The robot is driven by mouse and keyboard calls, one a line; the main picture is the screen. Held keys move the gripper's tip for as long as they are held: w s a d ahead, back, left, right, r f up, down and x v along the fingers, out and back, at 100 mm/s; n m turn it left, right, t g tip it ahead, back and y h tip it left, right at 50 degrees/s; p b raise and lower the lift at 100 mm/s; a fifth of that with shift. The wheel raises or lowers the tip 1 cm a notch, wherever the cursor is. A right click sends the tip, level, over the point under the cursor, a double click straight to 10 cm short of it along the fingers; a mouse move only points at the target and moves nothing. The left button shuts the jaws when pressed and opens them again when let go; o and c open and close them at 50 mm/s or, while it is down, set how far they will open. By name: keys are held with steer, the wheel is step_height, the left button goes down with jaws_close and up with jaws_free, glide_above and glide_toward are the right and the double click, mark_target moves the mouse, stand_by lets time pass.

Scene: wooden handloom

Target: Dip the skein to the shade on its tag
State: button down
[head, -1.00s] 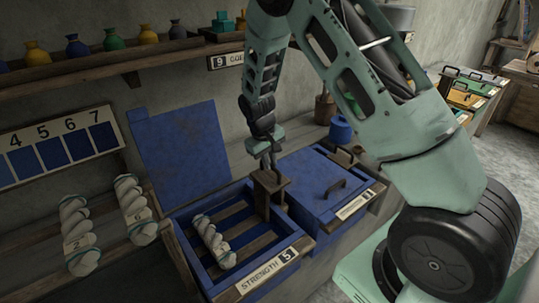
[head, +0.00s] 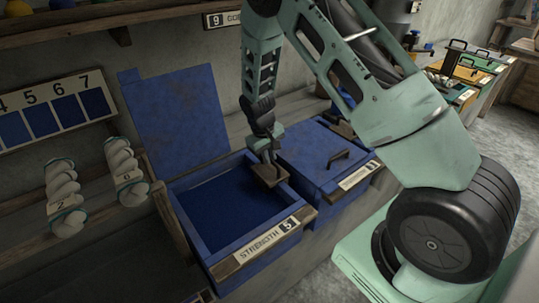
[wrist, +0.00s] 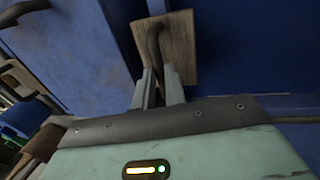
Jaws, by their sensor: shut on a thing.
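The open blue vat (head: 218,258) has a plate (head: 266,241) reading STRENGTH 5, and its lid (head: 175,125) stands raised behind it. Dark blue dye (head: 228,207) fills it with an unbroken surface. The skein and slatted rack are not visible in it. My gripper (head: 267,160) is at the vat's right edge, shut on a dark handle (wrist: 153,42) on a wooden plate (wrist: 182,55). That plate also shows in the head view (head: 270,177), low at the vat's edge. The shade card (head: 52,110) on the wall shows blues numbered 4 to 7.
Two pale skeins tagged 2 (head: 65,195) and 6 (head: 125,172) lie on a wooden rack to the left. A closed blue vat (head: 322,158) adjoins on the right. A shelf (head: 60,30) runs above, along the wall.

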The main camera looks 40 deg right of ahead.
steer(key=shift+f, duration=0.25)
steer(key=c, duration=1.5)
jaws_free()
steer(key=shift+o, duration=0.2)
steer(key=shift+r, duration=0.15)
steer(key=a+r, duration=0.1)
steer(key=r, duration=0.7)
steer(key=a+r+b, duration=0.1)
steer(key=a+r, duration=0.1)
steer(key=r, duration=0.6)
steer(key=shift+a+r, duration=0.25)
steer(key=shift+r, duration=0.15)
stand_by(1.0)
